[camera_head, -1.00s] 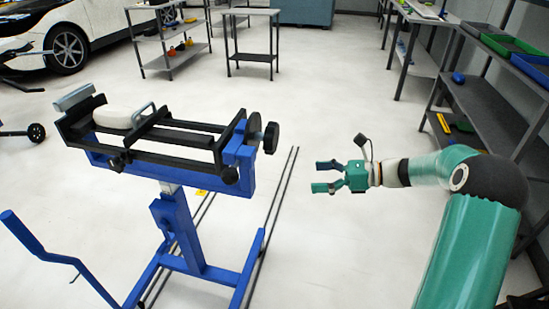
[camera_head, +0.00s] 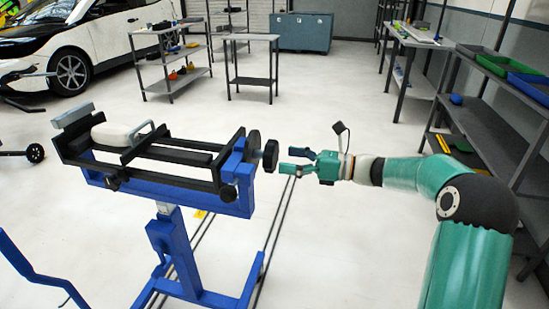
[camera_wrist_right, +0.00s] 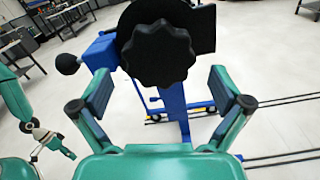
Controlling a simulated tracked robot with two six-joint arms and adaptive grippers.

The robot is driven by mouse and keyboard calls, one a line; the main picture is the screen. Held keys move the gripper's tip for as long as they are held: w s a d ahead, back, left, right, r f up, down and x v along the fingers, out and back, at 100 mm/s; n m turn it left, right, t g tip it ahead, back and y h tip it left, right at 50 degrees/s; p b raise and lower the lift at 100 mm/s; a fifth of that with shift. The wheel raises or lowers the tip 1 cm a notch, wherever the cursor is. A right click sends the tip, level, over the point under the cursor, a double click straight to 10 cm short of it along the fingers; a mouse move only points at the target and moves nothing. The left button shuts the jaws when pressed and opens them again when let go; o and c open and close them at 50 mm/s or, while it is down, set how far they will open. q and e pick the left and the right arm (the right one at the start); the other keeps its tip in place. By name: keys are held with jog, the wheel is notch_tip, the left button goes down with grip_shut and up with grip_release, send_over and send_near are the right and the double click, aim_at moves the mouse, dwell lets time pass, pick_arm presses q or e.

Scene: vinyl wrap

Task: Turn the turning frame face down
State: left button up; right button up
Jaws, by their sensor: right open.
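The turning frame (camera_head: 165,153) is a black frame on a blue stand (camera_head: 180,250), left of centre in the head view. A white mirror-shaped part (camera_head: 115,134) lies on its upper side, under a grey handle-like bar. A black lobed knob (camera_head: 270,156) sits on its right end. The knob also fills the upper middle of the right wrist view (camera_wrist_right: 158,53). My right gripper (camera_head: 284,161) is open and empty, its fingertips close to the knob. In the wrist view its fingers (camera_wrist_right: 158,88) stand apart on either side below the knob.
Dark rails (camera_head: 277,220) run along the floor beside the stand. A shelf with green and blue bins (camera_head: 497,66) stands at the right. Carts (camera_head: 170,70) and a small table (camera_head: 252,38) stand behind. The floor between is clear.

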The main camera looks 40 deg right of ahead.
aim_at(276, 157)
jog(key=shift+x, duration=1.9)
jog(key=c, duration=1.4)
jog(key=shift+d, duration=0.2)
jog(key=shift+c, duration=0.8)
jog(key=shift+a, duration=0.25)
